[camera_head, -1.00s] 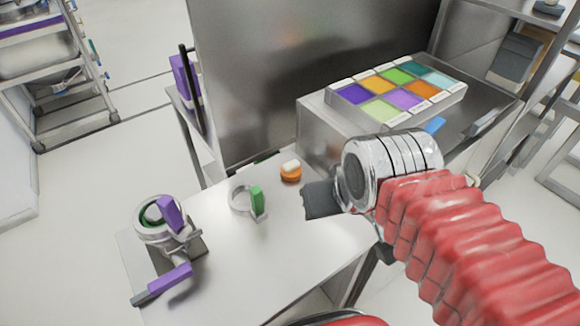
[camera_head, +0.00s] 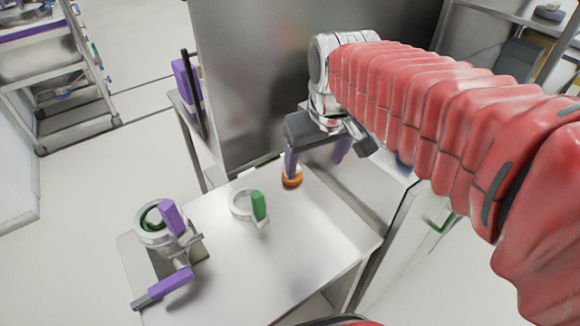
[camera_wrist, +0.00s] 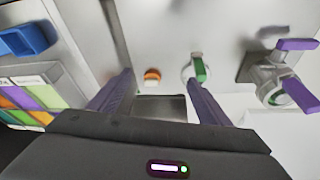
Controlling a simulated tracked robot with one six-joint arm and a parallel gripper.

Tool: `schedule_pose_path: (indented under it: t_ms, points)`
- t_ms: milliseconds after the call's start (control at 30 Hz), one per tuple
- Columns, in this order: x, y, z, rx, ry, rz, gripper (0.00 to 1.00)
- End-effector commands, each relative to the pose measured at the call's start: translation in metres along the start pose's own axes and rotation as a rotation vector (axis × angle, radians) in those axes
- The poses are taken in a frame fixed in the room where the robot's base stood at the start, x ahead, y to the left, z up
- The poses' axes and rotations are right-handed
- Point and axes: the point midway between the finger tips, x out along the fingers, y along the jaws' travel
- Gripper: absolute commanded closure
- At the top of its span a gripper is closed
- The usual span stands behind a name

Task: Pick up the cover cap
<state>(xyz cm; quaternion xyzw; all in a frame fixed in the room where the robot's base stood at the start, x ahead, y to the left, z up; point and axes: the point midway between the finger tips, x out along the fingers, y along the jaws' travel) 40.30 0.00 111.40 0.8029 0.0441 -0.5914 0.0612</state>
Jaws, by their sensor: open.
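A small round orange piece with a white top, which may be the cover cap (camera_head: 292,180), stands on the metal table (camera_head: 310,235). It also shows in the wrist view (camera_wrist: 152,77), between the fingertips in the picture and beyond them. My gripper (camera_head: 316,160) is open and empty, with dark purple fingers pointing down. In the head view the left finger overlaps the top of the orange piece; I cannot tell whether they touch. In the wrist view both fingers of my gripper (camera_wrist: 161,82) are spread apart.
A metal ring clamp with a green handle (camera_head: 258,206) lies left of the orange piece. A valve with purple handles (camera_head: 172,282) stands at the table's left. A steel wall (camera_head: 255,80) rises behind. The table's front right is clear.

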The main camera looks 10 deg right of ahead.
Motion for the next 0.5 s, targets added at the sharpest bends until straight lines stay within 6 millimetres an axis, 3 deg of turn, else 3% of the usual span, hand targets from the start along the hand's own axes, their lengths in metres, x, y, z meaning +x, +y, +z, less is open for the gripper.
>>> schedule_pose_path:
  t_ms: [500]
  points:
    - [0.046,0.014,-0.081,-0.118,-0.147,-0.032,0.29]
